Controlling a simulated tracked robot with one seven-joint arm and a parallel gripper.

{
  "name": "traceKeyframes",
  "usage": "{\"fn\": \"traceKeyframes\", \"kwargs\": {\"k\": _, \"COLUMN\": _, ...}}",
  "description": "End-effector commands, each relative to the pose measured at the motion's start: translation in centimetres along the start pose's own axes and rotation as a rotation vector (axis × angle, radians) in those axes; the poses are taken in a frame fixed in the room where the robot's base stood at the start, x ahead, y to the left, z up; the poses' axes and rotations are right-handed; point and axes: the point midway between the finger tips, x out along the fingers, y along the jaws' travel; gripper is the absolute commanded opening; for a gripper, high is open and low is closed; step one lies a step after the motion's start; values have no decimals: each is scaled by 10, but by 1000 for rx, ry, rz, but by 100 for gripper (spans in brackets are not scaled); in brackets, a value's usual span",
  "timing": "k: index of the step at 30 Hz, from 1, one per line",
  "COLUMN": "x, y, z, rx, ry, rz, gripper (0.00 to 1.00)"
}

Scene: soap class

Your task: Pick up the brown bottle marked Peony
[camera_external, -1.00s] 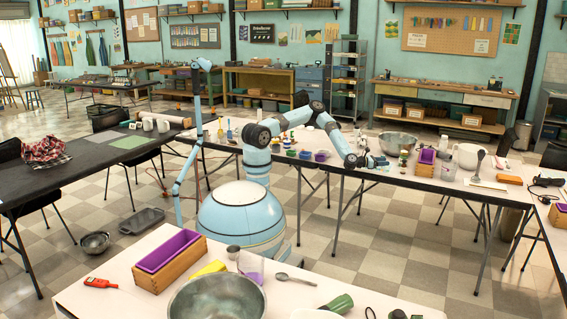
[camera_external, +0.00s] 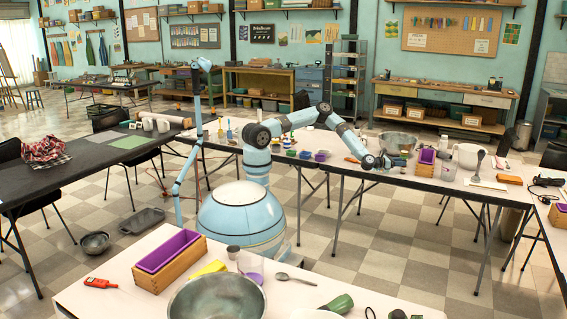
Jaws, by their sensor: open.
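My arm reaches right over the long white table, and my gripper (camera_external: 396,162) is low over its front part, just in front of a metal bowl. The gripper is small in this view; no object shows between its fingers. I cannot make out a brown bottle marked Peony; small dark things near the gripper and the bowl are too small to read, and the arm may hide some of the table there.
The metal bowl (camera_external: 398,141) stands behind my gripper. A near table (camera_external: 300,296) holds another mould and a large bowl.

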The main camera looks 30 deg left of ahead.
Motion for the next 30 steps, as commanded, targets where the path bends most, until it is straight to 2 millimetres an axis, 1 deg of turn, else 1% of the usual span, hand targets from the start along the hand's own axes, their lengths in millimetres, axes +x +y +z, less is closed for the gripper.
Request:
{"fn": "traceKeyframes", "kwargs": {"k": 1, "x": 8, "y": -2, "z": 0, "rx": 3, "ry": -2, "rz": -1, "gripper": 53}}
{"fn": "traceKeyframes", "kwargs": {"k": 3, "x": 17, "y": 0, "z": -1, "rx": 2, "ry": -1, "rz": 1, "gripper": 53}}
{"fn": "traceKeyframes", "kwargs": {"k": 6, "x": 26, "y": -1, "z": 0, "rx": 2, "ry": -1, "rz": -1, "gripper": 53}}
{"fn": "traceKeyframes", "kwargs": {"k": 9, "x": 30, "y": -1, "z": 0, "rx": 1, "ry": 0, "rz": -1, "gripper": 53}}
{"fn": "traceKeyframes", "kwargs": {"k": 15, "x": 30, "y": 0, "z": -1, "rx": 0, "ry": 0, "rz": -1, "gripper": 53}}
{"fn": "traceKeyframes", "kwargs": {"k": 17, "x": 30, "y": 0, "z": -1, "rx": 0, "ry": 0, "rz": -1, "gripper": 49}}
{"fn": "traceKeyframes", "kwargs": {"k": 30, "x": 30, "y": 0, "z": -1, "rx": 0, "ry": 0, "rz": 0, "gripper": 7}}
